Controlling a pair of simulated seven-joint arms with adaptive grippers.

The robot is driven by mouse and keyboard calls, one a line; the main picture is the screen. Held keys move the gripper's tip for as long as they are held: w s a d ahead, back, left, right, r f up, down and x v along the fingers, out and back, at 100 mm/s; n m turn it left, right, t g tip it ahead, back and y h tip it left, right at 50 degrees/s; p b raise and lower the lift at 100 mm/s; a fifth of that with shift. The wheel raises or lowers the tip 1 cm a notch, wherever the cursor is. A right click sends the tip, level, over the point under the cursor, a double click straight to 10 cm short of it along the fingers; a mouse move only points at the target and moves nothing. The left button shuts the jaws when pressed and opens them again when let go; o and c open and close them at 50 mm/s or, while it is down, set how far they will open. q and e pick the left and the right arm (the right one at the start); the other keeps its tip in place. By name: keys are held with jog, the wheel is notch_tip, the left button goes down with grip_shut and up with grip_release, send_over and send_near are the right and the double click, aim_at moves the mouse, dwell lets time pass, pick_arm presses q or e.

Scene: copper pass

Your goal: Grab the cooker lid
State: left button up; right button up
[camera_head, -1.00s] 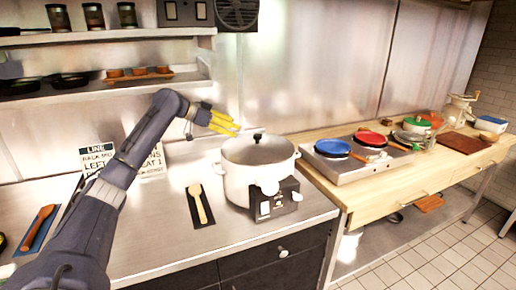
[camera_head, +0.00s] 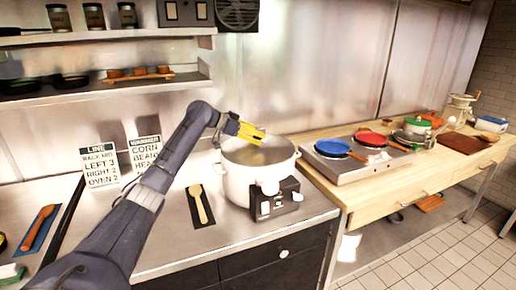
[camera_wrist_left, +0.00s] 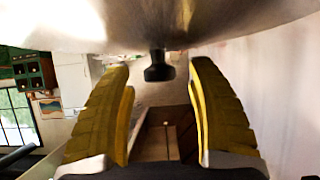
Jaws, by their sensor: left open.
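The white cooker (camera_head: 240,182) stands on the steel counter, with its grey lid (camera_head: 270,156) on top. My left gripper (camera_head: 262,134) is over the lid, its yellow fingers pointing right, and it covers the lid's knob in the head view. In the left wrist view the dark knob (camera_wrist_left: 158,66) sits between and just ahead of the open yellow fingers (camera_wrist_left: 164,75). The shiny lid (camera_wrist_left: 160,22) fills the top of that view. I cannot tell whether a finger touches the knob. My right gripper is not in view.
A wooden spoon on a dark mat (camera_head: 201,207) lies left of the cooker. Two printed signs (camera_head: 100,167) stand near the wall. A hob with a blue pan (camera_head: 332,147) and a red pan (camera_head: 370,138) is to the right. A shelf (camera_head: 110,83) hangs at upper left.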

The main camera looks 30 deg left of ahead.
pick_arm(q)
jog(key=shift+w+d+f, duration=0.25)
jog(key=shift+w, duration=0.15)
grip_shut()
jog(key=shift+r, duration=0.1)
dwell(0.3)
